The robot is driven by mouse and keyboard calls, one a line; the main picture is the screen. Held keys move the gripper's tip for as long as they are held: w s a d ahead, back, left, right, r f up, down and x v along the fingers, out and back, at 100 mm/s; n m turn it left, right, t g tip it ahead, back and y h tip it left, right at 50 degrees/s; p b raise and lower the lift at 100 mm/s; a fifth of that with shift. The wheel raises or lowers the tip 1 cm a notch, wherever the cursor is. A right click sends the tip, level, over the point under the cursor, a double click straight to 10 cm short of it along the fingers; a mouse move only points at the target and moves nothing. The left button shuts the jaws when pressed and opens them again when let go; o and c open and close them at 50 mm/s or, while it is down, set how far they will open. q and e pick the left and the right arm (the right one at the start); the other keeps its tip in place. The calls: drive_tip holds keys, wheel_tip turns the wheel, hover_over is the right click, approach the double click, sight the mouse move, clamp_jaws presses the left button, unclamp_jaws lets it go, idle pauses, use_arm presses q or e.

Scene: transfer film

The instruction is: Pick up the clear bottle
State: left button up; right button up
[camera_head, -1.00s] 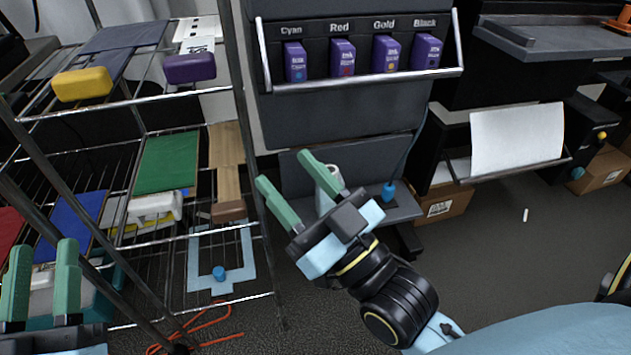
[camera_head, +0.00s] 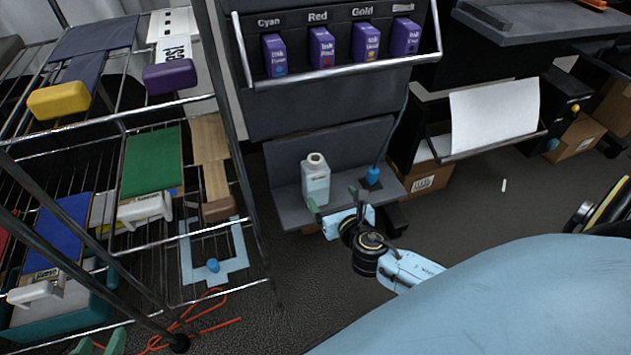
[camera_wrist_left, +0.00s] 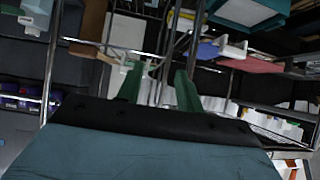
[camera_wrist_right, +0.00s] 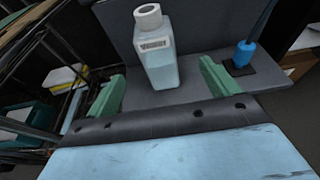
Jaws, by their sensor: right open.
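The clear bottle (camera_head: 316,182) has a white cap and a small label. It stands upright on the grey shelf (camera_head: 290,208) below the ink panel. My right gripper (camera_head: 333,202) is low, just in front of and to the right of the bottle. In the right wrist view the bottle (camera_wrist_right: 157,55) stands beyond and between the green fingers of the open right gripper (camera_wrist_right: 160,78), with nothing held. My left gripper (camera_head: 101,343) shows only its fingertips at the bottom left edge. In the left wrist view the left gripper's fingers (camera_wrist_left: 158,80) are apart and empty.
A wire rack (camera_head: 120,118) with coloured pads and cards stands at the left. A blue plug-like piece (camera_head: 373,175) with a cable is on the shelf right of the bottle. The ink panel's metal rail (camera_head: 345,68) runs above. Orange cord (camera_head: 200,325) lies on the floor.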

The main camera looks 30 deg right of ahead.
sight(320, 183)
drive_tip(key=b+x, duration=0.1)
drive_tip(key=x, duration=0.3)
drive_tip(key=shift+a, duration=0.1)
drive_tip(key=b+x, duration=0.1)
drive_tip(key=x, duration=0.2)
drive_tip(key=shift+w+f+b, duration=0.1)
drive_tip(key=shift+w+b, duration=0.1)
drive_tip(key=shift+b, duration=0.15)
drive_tip(key=shift+w+f, duration=0.1)
drive_tip(key=shift+w, duration=0.15)
drive_tip(key=b+x, duration=0.3)
drive_tip(key=x, duration=0.1)
drive_tip(key=shift+a+f, duration=0.1)
drive_tip(key=shift+a, duration=0.1)
use_arm(q)
drive_tip(key=d+r+t+h, duration=0.3)
drive_tip(key=r+t+h, duration=0.2)
drive_tip(key=r+t, duration=0.9)
drive_tip(key=shift+w+d+r, duration=0.15)
drive_tip(key=shift+w+r, duration=0.1)
drive_tip(key=shift+r, duration=1.8)
use_arm(e)
drive_tip(key=shift+w+d, duration=0.1)
drive_tip(key=shift+w, duration=0.35)
drive_tip(key=c, duration=1.4)
